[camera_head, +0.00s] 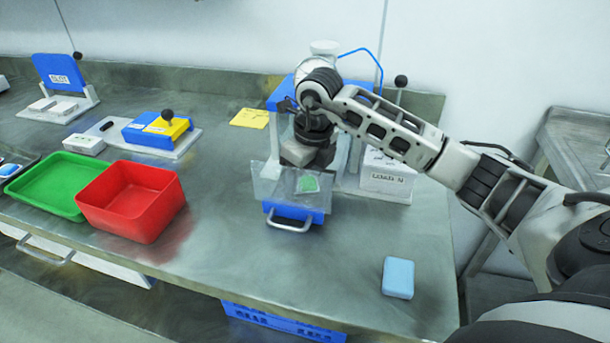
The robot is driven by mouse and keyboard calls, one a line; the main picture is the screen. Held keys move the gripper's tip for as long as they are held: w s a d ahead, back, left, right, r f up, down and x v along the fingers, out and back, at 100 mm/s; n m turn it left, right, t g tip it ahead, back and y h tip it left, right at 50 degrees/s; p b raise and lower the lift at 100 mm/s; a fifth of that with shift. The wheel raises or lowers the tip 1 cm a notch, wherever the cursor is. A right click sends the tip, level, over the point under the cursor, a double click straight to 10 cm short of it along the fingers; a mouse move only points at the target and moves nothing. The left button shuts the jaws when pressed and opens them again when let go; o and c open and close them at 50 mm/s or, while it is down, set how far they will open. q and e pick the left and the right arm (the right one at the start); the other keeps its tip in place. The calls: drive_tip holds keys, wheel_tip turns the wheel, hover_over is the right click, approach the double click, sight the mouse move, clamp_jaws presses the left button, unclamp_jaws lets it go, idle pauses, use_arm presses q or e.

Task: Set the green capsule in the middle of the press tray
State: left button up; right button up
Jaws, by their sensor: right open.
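The green capsule (311,184) shows as a small green shape at the clear-walled press tray (290,211), which has a blue front and a metal handle. Whether the capsule rests on the tray floor or sits exactly in its middle I cannot tell. My right gripper (303,167) is open and points down just above and behind the capsule, at the tray. Its fingertips are hard to make out. The blue press (283,93) stands behind and is partly hidden by my right arm. My left gripper is not in view.
A red bin (135,205) and a green tray (55,184) stand at the left. A blue and yellow device (160,130) with a black knob is behind them. A light blue block (398,278) lies at the front right. A white labelled box (387,178) stands right of the press.

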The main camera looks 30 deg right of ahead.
wheel_tip(320, 180, up, 12)
drive_tip(key=s, duration=0.1)
drive_tip(key=shift+s+d, duration=0.3)
drive_tip(key=shift+s, duration=0.05)
idle(0.4)
